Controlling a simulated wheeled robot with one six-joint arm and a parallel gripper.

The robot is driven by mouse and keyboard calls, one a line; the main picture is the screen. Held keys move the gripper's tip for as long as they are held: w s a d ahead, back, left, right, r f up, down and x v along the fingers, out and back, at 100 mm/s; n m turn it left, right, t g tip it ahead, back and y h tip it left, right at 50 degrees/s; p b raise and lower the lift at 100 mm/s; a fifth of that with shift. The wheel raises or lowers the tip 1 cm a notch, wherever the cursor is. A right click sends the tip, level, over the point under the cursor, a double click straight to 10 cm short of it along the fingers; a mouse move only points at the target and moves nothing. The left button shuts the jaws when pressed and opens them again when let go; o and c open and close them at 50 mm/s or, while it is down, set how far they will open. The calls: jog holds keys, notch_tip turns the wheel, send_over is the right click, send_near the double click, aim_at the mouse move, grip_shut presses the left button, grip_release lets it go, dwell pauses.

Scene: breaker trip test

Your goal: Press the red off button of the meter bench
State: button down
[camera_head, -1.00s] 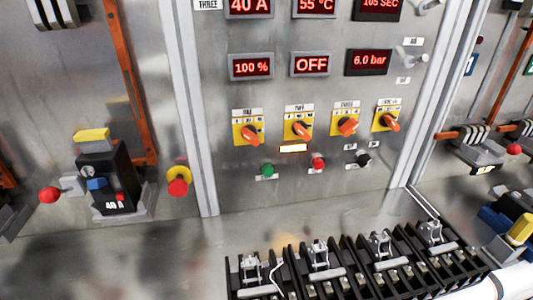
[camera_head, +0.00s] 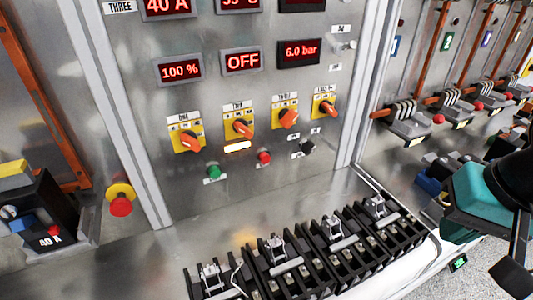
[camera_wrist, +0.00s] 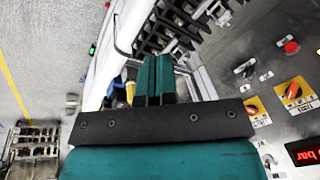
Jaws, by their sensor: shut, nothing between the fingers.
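The red button (camera_head: 264,157) sits on the metal panel of the meter bench, between a green button (camera_head: 214,171) on its left and a black knob (camera_head: 307,146) on its right. A red button also shows at the upper right of the wrist view (camera_wrist: 291,47). My gripper (camera_wrist: 154,62) is shut and empty, its teal fingers together. It is well apart from the button, and in the wrist view the button lies to the right of the fingers. In the head view my teal arm part is at the far right; the fingertips cannot be made out there.
Above the buttons are yellow rotary switches (camera_head: 238,123) with orange handles and a display reading OFF (camera_head: 241,61). Black terminal blocks (camera_head: 300,250) stand on the ledge below. A red mushroom button (camera_head: 120,204) and a 40 A breaker (camera_head: 45,215) are at left.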

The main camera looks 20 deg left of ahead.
aim_at(265, 158)
jog(key=w+a+f+m+t+h+p, duration=0.1)
jog(key=w+a+f+m+t+p, duration=0.1)
jog(key=a, duration=0.4)
jog(key=w+a+f+m+t+h+p, duration=0.1)
jog(key=w+a+f+m+t+p, duration=0.1)
jog(key=w+a+f+m+t, duration=0.2)
jog(key=w+a+f+m+t+h+p, duration=0.1)
jog(key=w+a+f+m+t+p, duration=0.1)
jog(key=a, duration=0.7)
jog(key=shift+w+a+f+m+t, duration=0.1)
jog(key=shift+w+f+m+t, duration=0.15)
jog(key=shift+w+m+t, duration=0.35)
jog(key=shift+w+a+f+m+t, duration=0.1)
jog(key=shift+w+f+m+t, duration=0.15)
jog(key=shift+w+m+t, duration=0.4)
jog(key=s+a+f+t+y+p, duration=0.1)
jog(key=s+a+t+y, duration=0.1)
jog(key=s+a+t, duration=0.1)
jog(key=s+a+m, duration=0.1)
jog(key=a, duration=0.1)
jog(key=shift+s+a+f, duration=0.15)
jog(key=shift+a, duration=0.2)
jog(key=w+a+b, duration=0.4)
jog(key=w+a, duration=0.1)
jog(key=a, duration=0.1)
jog(key=shift+w+a+b, duration=0.3)
jog(key=shift+w, duration=0.05)
